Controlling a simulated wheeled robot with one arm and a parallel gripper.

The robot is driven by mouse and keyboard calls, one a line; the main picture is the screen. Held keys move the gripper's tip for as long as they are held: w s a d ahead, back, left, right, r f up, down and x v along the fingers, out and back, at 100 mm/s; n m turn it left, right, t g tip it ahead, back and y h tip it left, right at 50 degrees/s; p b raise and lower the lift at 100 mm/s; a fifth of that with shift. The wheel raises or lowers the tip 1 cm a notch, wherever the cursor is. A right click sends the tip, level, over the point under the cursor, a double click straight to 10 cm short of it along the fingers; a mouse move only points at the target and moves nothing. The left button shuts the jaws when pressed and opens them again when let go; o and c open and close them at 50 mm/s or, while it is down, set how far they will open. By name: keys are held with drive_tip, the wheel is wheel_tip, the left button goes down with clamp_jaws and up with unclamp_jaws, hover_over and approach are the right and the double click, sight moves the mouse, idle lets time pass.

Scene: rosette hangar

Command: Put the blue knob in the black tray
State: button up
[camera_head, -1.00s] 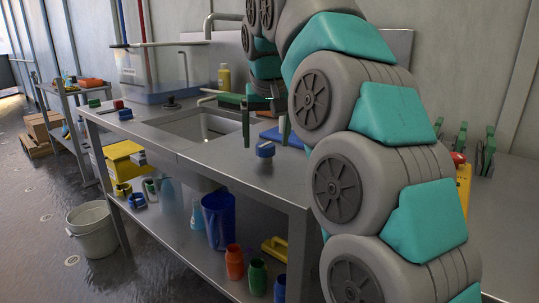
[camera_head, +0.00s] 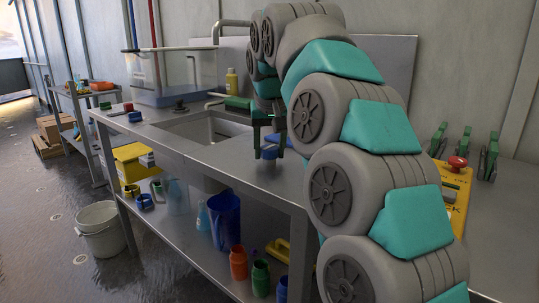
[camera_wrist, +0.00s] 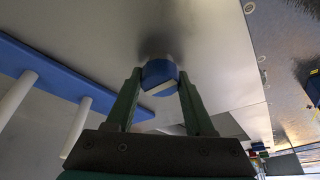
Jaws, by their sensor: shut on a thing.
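The blue knob (camera_head: 269,153) is at the bench top near the front edge, right of the sink. My gripper (camera_head: 269,150) points down with its green fingers on either side of the knob. In the wrist view the knob (camera_wrist: 158,73), blue with a pale stripe, sits between the fingertips (camera_wrist: 159,78), which are shut on it. A dark shadow lies on the metal just beyond it. I cannot tell whether the knob still touches the bench. I cannot make out a black tray in either view.
A sink (camera_head: 212,128) is left of my gripper. A blue bar with white pegs (camera_wrist: 45,64) is close beside it in the wrist view. A clear tank (camera_head: 170,75) and a yellow bottle (camera_head: 231,80) stand behind. A yellow control box (camera_head: 452,190) is at right.

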sight(269, 145)
clamp_jaws()
drive_tip(key=shift+r, duration=0.15)
drive_tip(key=shift+r, duration=1.6)
drive_tip(key=s+d+b, duration=0.1)
drive_tip(key=s, duration=0.4)
drive_tip(key=s+d+r+b, duration=0.1)
drive_tip(key=s+d, duration=0.1)
drive_tip(key=s, duration=0.3)
drive_tip(key=s+d+b, duration=0.1)
drive_tip(key=s, duration=0.4)
drive_tip(key=shift+s+d+r, duration=0.2)
drive_tip(key=shift+d+r, duration=0.05)
